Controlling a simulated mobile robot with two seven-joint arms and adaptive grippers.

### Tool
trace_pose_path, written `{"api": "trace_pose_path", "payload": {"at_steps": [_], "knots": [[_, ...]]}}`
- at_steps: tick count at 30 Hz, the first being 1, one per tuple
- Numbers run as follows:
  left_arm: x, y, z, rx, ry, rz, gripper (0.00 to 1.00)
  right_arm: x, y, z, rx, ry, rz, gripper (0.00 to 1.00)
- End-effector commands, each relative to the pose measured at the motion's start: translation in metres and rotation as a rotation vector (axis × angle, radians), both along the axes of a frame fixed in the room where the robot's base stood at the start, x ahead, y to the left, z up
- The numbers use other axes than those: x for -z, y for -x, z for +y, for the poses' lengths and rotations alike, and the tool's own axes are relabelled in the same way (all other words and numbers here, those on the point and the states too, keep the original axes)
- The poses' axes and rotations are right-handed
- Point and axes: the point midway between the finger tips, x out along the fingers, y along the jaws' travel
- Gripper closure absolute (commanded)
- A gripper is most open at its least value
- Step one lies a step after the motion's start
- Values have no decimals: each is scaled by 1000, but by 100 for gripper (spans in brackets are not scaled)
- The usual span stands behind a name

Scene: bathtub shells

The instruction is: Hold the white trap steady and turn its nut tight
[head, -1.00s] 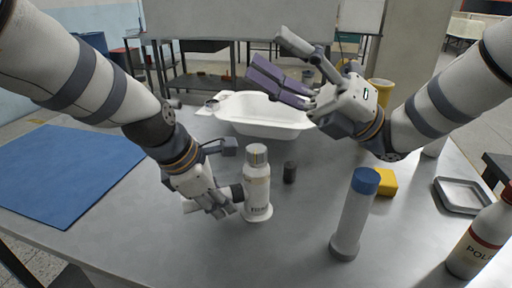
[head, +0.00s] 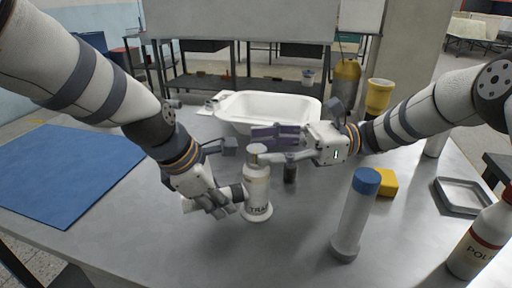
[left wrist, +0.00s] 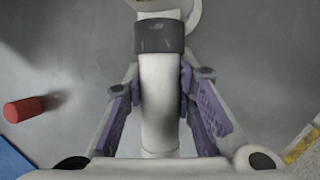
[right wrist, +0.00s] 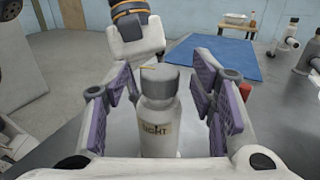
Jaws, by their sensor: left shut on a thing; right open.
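The white trap (head: 257,192) stands upright on the grey table, with a grey nut (head: 257,152) on top and a side pipe with a dark collar (head: 238,193) pointing left. My left gripper (head: 218,203) is shut on that pipe; in the left wrist view the white pipe (left wrist: 160,100) lies between the purple pads. My right gripper (head: 275,142) is open at nut height. In the right wrist view the nut (right wrist: 166,78) sits between the open pads with a gap on each side.
A dark cylinder (head: 290,172) stands just right of the trap. A blue-capped tube (head: 354,218), yellow block (head: 387,183), tray (head: 463,196) and polish bottle (head: 482,240) are farther right. A white tub (head: 265,107) is behind, a blue mat (head: 60,170) left.

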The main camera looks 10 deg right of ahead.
Motion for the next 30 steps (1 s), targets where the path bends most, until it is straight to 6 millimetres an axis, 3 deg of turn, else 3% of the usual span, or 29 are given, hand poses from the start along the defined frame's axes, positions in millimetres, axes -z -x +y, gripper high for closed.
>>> {"api": "trace_pose_path", "payload": {"at_steps": [5, 13, 20, 30], "knots": [[0, 0, 0, 0, 1, -1, 100, 0, 1, 21, -1, -1, 0, 49], [-1, 0, 0, 0, 1, -1, 100, 0, 1, 24, 0, -1, 0, 49], [-1, 0, 0, 0, 1, -1, 100, 0, 1, 23, 0, -1, 1, 99], [0, 0, 0, 0, 1, -1, 100, 1, -1, 24, -130, -2, -3, 99]]}}
